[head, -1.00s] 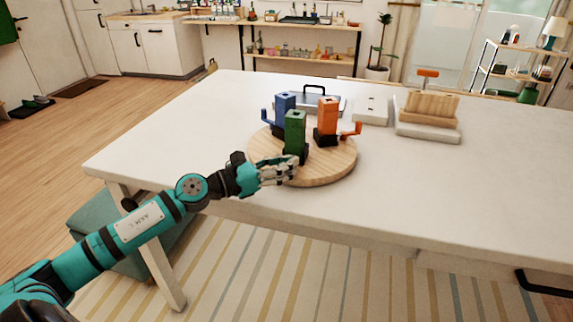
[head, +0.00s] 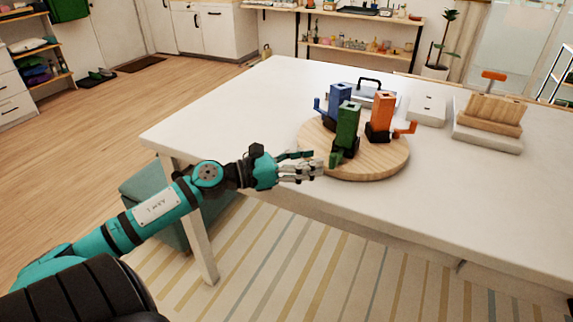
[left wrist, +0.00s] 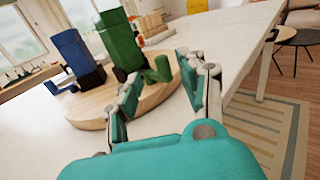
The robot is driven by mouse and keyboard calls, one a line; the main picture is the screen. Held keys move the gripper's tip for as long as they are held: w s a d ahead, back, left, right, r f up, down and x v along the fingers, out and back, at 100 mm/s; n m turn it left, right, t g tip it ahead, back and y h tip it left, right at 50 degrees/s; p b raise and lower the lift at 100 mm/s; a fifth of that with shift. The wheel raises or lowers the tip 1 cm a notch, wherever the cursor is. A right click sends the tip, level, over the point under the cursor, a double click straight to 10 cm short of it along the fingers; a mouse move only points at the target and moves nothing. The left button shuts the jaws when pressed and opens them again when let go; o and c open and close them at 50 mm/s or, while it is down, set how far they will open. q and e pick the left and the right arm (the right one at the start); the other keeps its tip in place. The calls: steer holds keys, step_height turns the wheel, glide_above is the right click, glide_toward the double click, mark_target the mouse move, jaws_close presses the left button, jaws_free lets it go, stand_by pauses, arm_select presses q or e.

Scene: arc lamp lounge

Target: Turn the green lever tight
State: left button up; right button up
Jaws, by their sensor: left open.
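The green tower (head: 347,123) stands on a round wooden board (head: 385,165), with its green lever (head: 336,158) low at its front, towards me. The lever also shows in the left wrist view (left wrist: 160,69), sticking out and upturned from the tower's black base. My left gripper (head: 318,163) is just left of the lever in the head view. In the left wrist view (left wrist: 160,68) its two fingers are spread, with the lever's end framed between and beyond the tips. I see no clear contact. My right gripper is not in view.
A blue tower (head: 340,97) and an orange tower (head: 381,112), each with its own lever, stand close by on the same board. A wooden block stand (head: 490,115) and a white box (head: 427,111) are further right on the white table (head: 240,115). The table's left part is bare.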

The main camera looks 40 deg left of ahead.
arm_select(q)
steer(key=shift+v, duration=2.6)
